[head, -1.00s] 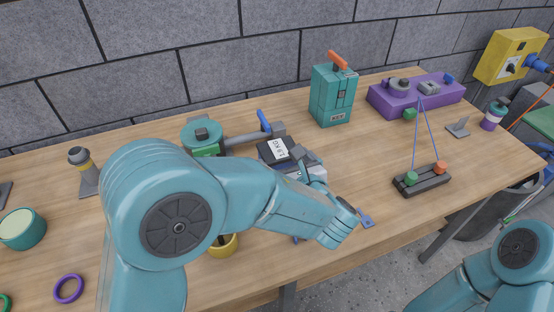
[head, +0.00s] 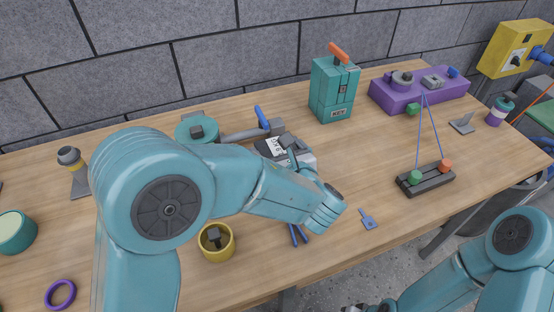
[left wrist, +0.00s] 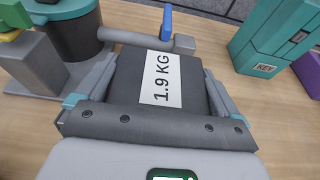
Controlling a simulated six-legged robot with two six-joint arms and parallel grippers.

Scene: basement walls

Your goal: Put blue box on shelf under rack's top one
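I see no rack or shelf, and no box that is plainly blue. A teal box (head: 334,90) with an orange handle and a KEY label stands at the back of the bench; part of it shows in the left wrist view (left wrist: 272,42). My left gripper (head: 290,146) is over the bench, left of that box and apart from it.
A purple unit (head: 425,95) sits at the back right, with a dark base (head: 426,181) carrying green and orange knobs before it. A yellow cup (head: 216,243), a purple ring (head: 60,295) and a teal cup (head: 15,232) are nearer. Bare bench lies right of my left gripper.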

